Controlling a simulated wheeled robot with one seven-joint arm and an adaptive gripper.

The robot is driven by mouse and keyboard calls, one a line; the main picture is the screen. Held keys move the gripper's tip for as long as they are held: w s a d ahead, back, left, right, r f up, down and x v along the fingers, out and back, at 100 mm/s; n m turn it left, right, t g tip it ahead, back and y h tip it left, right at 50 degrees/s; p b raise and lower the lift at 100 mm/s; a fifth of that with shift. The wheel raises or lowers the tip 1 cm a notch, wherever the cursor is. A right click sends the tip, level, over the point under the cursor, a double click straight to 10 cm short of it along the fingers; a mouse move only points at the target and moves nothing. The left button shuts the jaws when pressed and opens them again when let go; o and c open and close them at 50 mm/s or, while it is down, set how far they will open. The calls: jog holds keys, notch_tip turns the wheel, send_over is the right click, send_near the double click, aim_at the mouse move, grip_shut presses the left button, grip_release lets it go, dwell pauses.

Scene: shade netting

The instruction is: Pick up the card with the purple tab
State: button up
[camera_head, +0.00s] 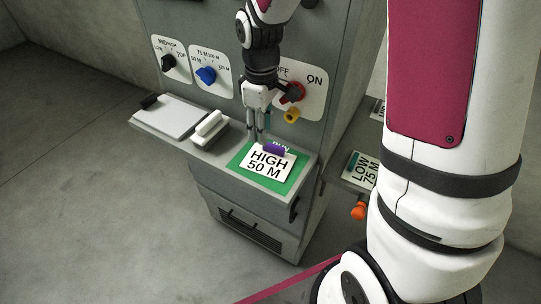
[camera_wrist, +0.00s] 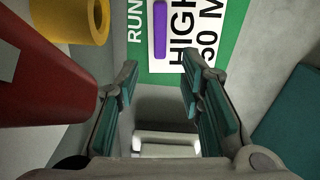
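The white card (camera_head: 268,166) reads HIGH 50 M and has a purple tab (camera_head: 274,149) on its far edge. It lies on a green mat (camera_head: 237,163) at the right end of the shelf. My gripper (camera_head: 258,137) points down just behind and left of the tab, apart from it as far as I can tell. In the wrist view, my gripper (camera_wrist: 160,78) has its teal-padded fingers spread with nothing between them. The purple tab (camera_wrist: 160,30) and card (camera_wrist: 185,20) show beyond the fingertips at the top, the card partly cut off.
A red knob (camera_head: 294,92) and a yellow ring (camera_head: 291,115) stick out from the panel close to my gripper's right. A white block (camera_head: 210,127) and a white pad (camera_head: 170,117) sit left on the shelf. A LOW 75 M card (camera_head: 361,170) is at right.

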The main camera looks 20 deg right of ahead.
aim_at(269, 158)
jog(key=shift+f, duration=2.35)
grip_shut()
